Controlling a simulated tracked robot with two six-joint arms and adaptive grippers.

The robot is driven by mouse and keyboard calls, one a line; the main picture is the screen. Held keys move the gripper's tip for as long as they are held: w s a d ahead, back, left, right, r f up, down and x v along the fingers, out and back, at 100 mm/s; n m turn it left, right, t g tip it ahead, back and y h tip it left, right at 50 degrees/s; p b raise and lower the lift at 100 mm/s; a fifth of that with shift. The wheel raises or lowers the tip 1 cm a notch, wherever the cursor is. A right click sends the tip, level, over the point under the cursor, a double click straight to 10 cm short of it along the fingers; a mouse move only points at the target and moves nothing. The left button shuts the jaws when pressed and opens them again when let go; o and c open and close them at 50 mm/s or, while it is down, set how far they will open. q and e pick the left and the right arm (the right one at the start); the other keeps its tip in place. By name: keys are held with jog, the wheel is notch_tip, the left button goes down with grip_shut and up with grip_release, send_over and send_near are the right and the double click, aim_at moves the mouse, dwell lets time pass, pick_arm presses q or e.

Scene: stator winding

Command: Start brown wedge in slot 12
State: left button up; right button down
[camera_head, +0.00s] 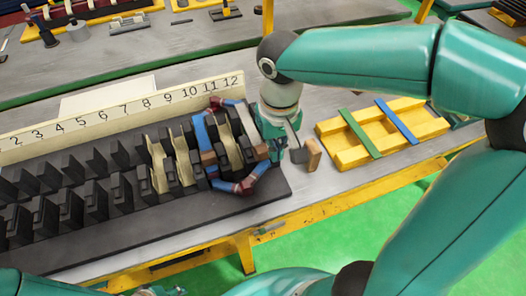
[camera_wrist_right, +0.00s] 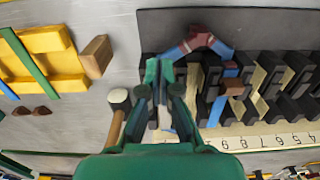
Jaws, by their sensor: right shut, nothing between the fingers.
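My right gripper (camera_head: 288,148) is shut and empty at the right end of the dark slotted stator (camera_head: 95,245), near the number 12. In the right wrist view its fingertips (camera_wrist_right: 159,68) are together over the stator's end teeth, and they hide part of slot 12. Two small brown wedge-like pieces (camera_wrist_right: 30,111) lie on the table in the right wrist view, apart from the gripper. A blue and dark red coil (camera_head: 245,186) sits in the slots at the right end. Brown pieces (camera_head: 208,158) show at its slot mouths. My left gripper (camera_head: 160,290) shows only partly at the bottom edge; its jaws are unclear.
A wooden block (camera_head: 313,154) stands just right of the stator. A yellow frame (camera_head: 345,155) with green and blue strips lies farther right. In the right wrist view a mallet (camera_wrist_right: 118,98) lies beside the gripper. A cream number board (camera_head: 60,134) runs behind the stator.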

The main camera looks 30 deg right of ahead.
aim_at(265, 151)
notch_tip(265, 151, down, 8)
jog(key=shift+f, duration=0.1)
jog(key=w, duration=0.1)
jog(key=w+p, duration=0.1)
jog(key=shift+w+d+f+p, duration=0.25)
jog(key=shift+w+f+p, duration=0.1)
jog(key=shift+w, duration=0.05)
jog(key=shift+w+d+f, duration=0.1)
jog(key=shift+w+d, duration=0.05)
jog(key=shift+w, duration=0.4)
pick_arm(q)
notch_tip(265, 151, up, 2)
jog(key=shift+d, duration=0.1)
pick_arm(e)
jog(key=shift+w+d, duration=0.1)
jog(key=shift+w, duration=0.45)
jog(key=shift+w+b, duration=0.3)
jog(key=shift+w, duration=0.05)
pick_arm(q)
jog(key=shift+w+f, duration=0.3)
jog(key=shift+f, duration=0.05)
pick_arm(e)
jog(key=shift+d+r, duration=0.1)
jog(key=shift+r, duration=0.1)
